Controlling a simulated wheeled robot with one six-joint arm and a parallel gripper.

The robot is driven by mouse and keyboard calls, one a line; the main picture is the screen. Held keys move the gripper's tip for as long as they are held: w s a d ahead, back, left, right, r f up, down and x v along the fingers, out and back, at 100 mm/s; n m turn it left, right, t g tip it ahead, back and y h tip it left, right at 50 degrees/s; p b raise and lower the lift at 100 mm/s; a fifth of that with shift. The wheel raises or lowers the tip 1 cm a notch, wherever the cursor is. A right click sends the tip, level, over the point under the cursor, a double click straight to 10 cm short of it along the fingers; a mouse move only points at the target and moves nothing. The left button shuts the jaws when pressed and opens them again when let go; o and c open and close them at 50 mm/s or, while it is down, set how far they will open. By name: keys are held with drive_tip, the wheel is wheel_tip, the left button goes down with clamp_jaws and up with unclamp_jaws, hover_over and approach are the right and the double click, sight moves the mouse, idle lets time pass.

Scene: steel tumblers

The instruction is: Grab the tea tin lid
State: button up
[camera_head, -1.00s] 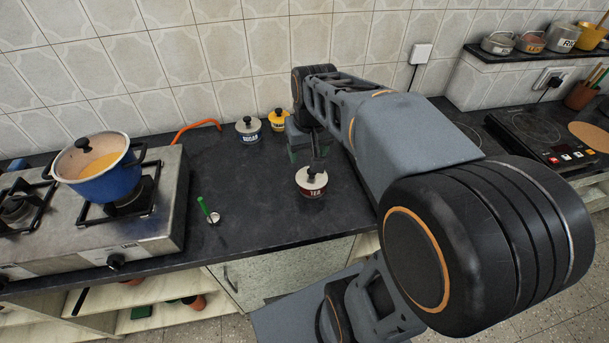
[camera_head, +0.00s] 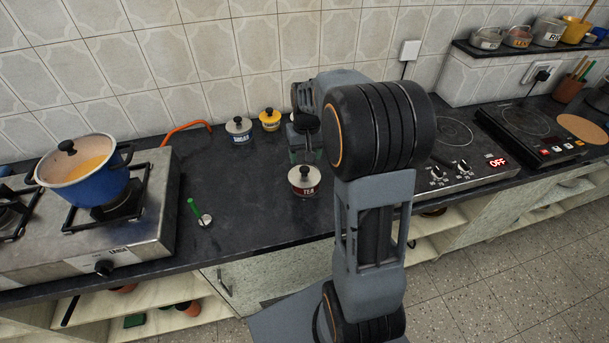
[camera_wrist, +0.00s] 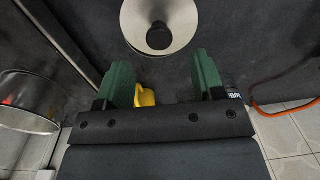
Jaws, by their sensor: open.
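The tea tin (camera_head: 304,187) stands upright on the dark counter, its red label facing me. Its pale lid (camera_head: 304,176) with a black knob is seated on top. In the wrist view the lid (camera_wrist: 178,22) lies just past my fingertips, with its knob roughly midway between them. My gripper (camera_wrist: 160,58) is open, its green fingers apart and nothing between them. In the head view my gripper (camera_head: 306,156) is just behind the tin, partly hidden by my arm. I cannot tell whether a finger touches the lid.
The sugar tin (camera_head: 238,129) and a yellow tin (camera_head: 270,120) stand behind, near the tiled wall. A green-handled utensil (camera_head: 199,212) lies left of the tea tin. A blue pot (camera_head: 88,172) sits on the gas hob.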

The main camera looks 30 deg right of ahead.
sight(305, 168)
drive_tip(key=shift+s+a+f, duration=0.15)
drive_tip(key=shift+f, duration=2.55)
drive_tip(key=shift+c, duration=0.3)
drive_tip(key=c, duration=0.9)
drive_tip(key=shift+r, duration=0.15)
drive_tip(key=shift+c, duration=0.2)
